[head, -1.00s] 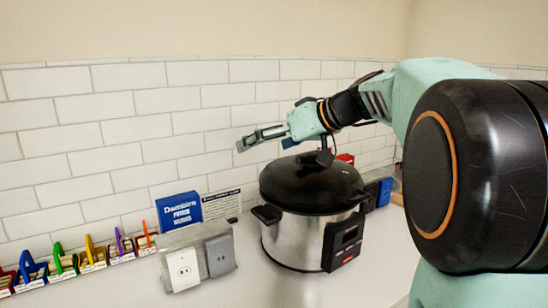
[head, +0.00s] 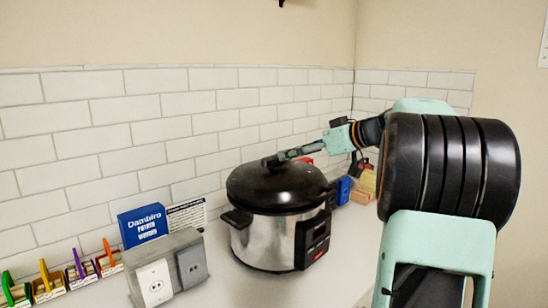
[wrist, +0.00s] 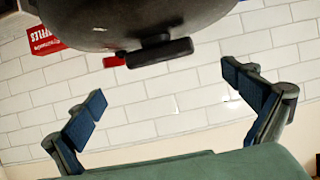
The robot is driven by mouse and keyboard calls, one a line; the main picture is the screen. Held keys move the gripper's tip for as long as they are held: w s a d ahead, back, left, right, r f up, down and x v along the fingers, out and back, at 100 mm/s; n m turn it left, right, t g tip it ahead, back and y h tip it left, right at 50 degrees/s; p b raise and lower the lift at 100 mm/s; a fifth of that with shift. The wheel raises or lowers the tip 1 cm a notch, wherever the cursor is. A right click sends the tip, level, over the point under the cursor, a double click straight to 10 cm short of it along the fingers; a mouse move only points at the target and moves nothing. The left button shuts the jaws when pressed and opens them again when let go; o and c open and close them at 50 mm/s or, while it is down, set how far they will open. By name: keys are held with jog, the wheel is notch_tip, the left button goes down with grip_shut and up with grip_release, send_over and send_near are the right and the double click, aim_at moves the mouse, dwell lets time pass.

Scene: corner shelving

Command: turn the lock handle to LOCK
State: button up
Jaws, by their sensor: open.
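A silver pressure cooker (head: 262,240) with a domed black lid (head: 272,190) stands on the counter in the head view. A black side handle (head: 236,218) sticks out at its left, and a dark control panel (head: 314,238) is at its front right. My gripper (head: 283,158) is at the far top of the lid in the head view; contact cannot be told. In the wrist view my gripper (wrist: 165,88) is open, its blue-padded fingers wide apart with nothing between them. A black handle (wrist: 160,52) on the cooker (wrist: 140,15) shows just beyond the gap. No LOCK marking is readable.
A grey outlet block (head: 168,268) and a blue Dambiro box (head: 143,226) stand left of the cooker. Colourful small containers (head: 60,284) line the wall at far left. A blue box (head: 343,190) is behind right. The tiled wall (head: 150,130) is close behind.

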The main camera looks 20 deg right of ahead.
aim_at(277, 156)
jog(key=p+x, duration=0.1)
jog(key=x, duration=0.8)
jog(key=shift+w+a+f+p, duration=0.1)
jog(key=shift+w+f+p, duration=0.1)
jog(key=shift+p, duration=0.1)
jog(key=c, duration=1.1)
